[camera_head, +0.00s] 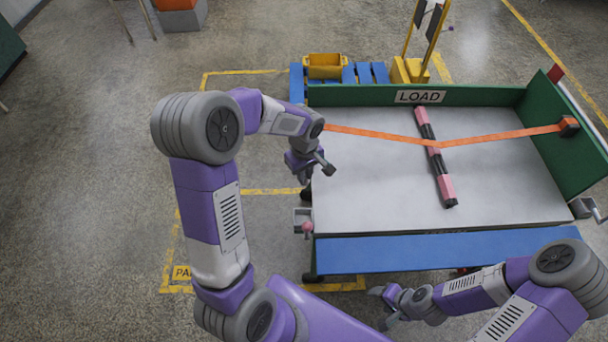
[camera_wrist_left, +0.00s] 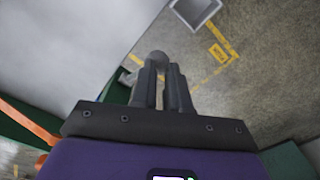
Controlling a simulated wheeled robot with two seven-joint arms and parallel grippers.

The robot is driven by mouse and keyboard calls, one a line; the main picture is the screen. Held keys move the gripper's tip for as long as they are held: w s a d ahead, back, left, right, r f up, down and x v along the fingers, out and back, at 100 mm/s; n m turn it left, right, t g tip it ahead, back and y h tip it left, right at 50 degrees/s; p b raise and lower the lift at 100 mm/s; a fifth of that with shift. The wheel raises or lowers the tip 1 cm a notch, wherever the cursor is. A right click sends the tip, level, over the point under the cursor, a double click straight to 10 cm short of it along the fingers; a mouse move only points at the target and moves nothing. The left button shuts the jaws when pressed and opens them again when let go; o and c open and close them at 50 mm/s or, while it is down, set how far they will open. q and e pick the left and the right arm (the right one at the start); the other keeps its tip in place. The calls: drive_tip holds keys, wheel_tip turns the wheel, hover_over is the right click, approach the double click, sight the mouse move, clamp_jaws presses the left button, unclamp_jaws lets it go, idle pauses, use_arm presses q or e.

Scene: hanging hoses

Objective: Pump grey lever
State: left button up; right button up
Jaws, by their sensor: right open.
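A dark grey knob (camera_wrist_left: 159,59), apparently the grey lever's end, sits at the fingertips of my left gripper (camera_wrist_left: 161,78) in the left wrist view. The two fingers are close together with a narrow gap and look closed on it. In the head view my left gripper (camera_head: 320,166) is at the left edge of the load bed; the lever is mostly hidden there. My right gripper (camera_head: 382,306) is open and empty, low in front of the blue front edge.
The load bed (camera_head: 370,190) has green walls and a LOAD sign (camera_head: 420,97). An orange strap (camera_head: 490,137) crosses a pink and black bar (camera_head: 446,188). A pink-knobbed crank (camera_head: 307,228) is at the bed's left side, another crank (camera_head: 590,209) at its right.

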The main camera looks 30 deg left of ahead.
sight(305, 185)
use_arm(q)
drive_tip(key=shift+s+d+f+b, duration=0.2)
drive_tip(key=shift+s+f+b, duration=0.05)
drive_tip(key=shift+f+b, duration=0.55)
drive_tip(key=shift+s+d+f+b, duration=0.2)
drive_tip(key=shift+f+b, duration=0.35)
drive_tip(key=shift+f, duration=0.3)
drive_tip(key=shift+s+d+f+b, duration=0.1)
drive_tip(key=shift+s+f+b, duration=0.1)
drive_tip(key=shift+f+b, duration=0.6)
drive_tip(key=shift+s+d+f+b, duration=0.1)
drive_tip(key=shift+s+f+b, duration=0.05)
drive_tip(key=shift+f+b, duration=0.6)
